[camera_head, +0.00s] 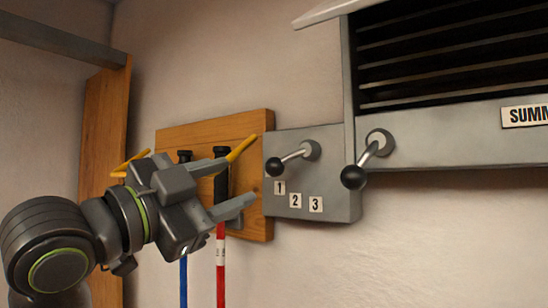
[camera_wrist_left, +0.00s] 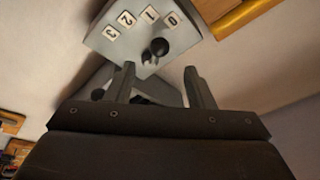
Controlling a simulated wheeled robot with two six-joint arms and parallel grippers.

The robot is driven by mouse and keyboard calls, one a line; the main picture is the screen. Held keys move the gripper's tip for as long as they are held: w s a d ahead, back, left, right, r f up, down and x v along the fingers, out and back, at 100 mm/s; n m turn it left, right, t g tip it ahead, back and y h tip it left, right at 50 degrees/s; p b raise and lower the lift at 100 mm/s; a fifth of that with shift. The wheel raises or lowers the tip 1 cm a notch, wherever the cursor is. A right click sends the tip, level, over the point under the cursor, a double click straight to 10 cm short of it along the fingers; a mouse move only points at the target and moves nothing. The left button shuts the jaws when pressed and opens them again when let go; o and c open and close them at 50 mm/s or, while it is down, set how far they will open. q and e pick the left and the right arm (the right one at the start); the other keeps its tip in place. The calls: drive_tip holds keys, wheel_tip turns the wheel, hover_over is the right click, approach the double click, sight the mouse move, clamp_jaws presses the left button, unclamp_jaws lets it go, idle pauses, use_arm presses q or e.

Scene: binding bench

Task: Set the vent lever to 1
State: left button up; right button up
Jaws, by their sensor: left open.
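The vent lever (camera_head: 294,156) is a metal rod with a black knob, on a grey plate (camera_head: 341,205) marked 1, 2 and 3. In the head view its knob sits left of the pivot, just above the 1 label. The plate (camera_wrist_left: 93,40) also shows in the left wrist view, with labels 0 to 3 and the knob (camera_wrist_left: 159,46) pointing roughly towards 0. My left gripper (camera_head: 240,181) is open and empty, just left of the knob. In the left wrist view its fingertips (camera_wrist_left: 159,70) point at the plate, with the knob between and beyond them. My right gripper is not in view.
A second black-knobbed lever (camera_head: 365,158) sits on the louvred vent housing (camera_head: 440,137), right of the plate. A wooden board (camera_head: 185,136) behind my left gripper carries yellow hooks, a red rod (camera_head: 221,262) and a blue rod (camera_head: 183,280). The wall below the plate is clear.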

sight(268, 168)
use_arm(q)
drive_tip(key=p+x, duration=0.3)
drive_tip(key=x, duration=0.5)
drive_tip(key=shift+w+d+r+p, duration=0.15)
drive_tip(key=shift+d+r+p, duration=0.1)
drive_tip(key=shift+d+p, duration=0.1)
drive_tip(key=shift+w+d+r, duration=0.1)
drive_tip(key=shift+w+d, duration=0.35)
drive_tip(key=shift+w, duration=0.05)
